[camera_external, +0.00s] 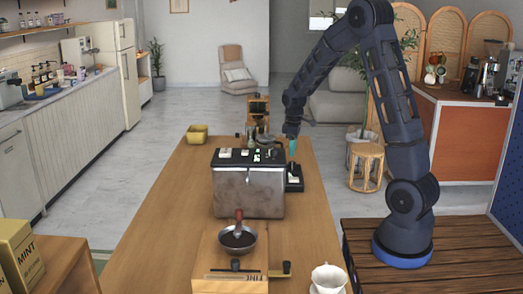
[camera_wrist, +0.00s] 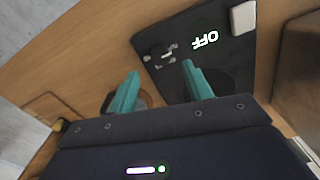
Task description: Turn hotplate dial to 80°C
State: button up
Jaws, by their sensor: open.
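The hotplate (camera_external: 295,186) is a small black unit on the wooden table, just right of the metal box. In the wrist view its black panel (camera_wrist: 222,55) shows lit letters reading OFF, seen upside down. A cluster of small pale and grey shapes (camera_wrist: 163,55) lies on the panel to the left of the letters. I cannot tell clearly which part is the dial. My gripper (camera_wrist: 160,69) is open, with teal fingers apart and nothing between them. In the external view my gripper (camera_external: 293,147) points down above the hotplate's far end. The right finger covers part of the panel.
A metal box (camera_external: 248,192) with a black top stands close left of the hotplate. A dark pan (camera_external: 237,240) is in front of it, and a white cup (camera_external: 328,278) is at the near right. The table's left side is clear.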

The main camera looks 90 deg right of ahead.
aim_at(292, 162)
jog(key=shift+f, duration=2.9)
jog(key=c, duration=1)
jog(key=shift+o, duration=0.2)
jog(key=shift+m, duration=0.4)
jog(key=m, duration=0.4)
jog(key=shift+m, duration=0.3)
jog(key=m, duration=0.6)
jog(key=shift+m, duration=0.3)
